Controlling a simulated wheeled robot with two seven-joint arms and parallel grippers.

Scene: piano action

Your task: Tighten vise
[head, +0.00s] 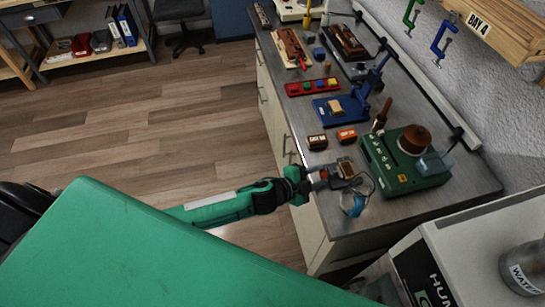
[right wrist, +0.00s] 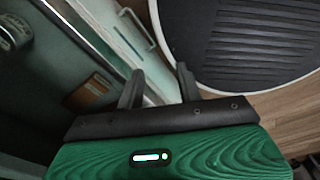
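A blue tool that looks like the vise (head: 350,104) stands on the grey workbench, with a pale wooden block (head: 335,106) on or in it. I cannot tell how tightly its jaws sit. My left gripper (head: 326,178) reaches in over the bench's front edge, nearer than the blue tool and apart from it. It is beside a small grey and brown piece (head: 346,169); whether its fingers touch or grip this is too small to tell. My right gripper (right wrist: 158,88) shows in the right wrist view with its two dark fingers apart and nothing between them.
A green machine with a copper-coloured top (head: 405,160) stands right of my left gripper. Small orange and brown boxes (head: 347,136), a red tray (head: 312,87) and a blue ring-like item (head: 353,205) share the workbench (head: 420,212). The wooden floor (head: 150,110) is clear.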

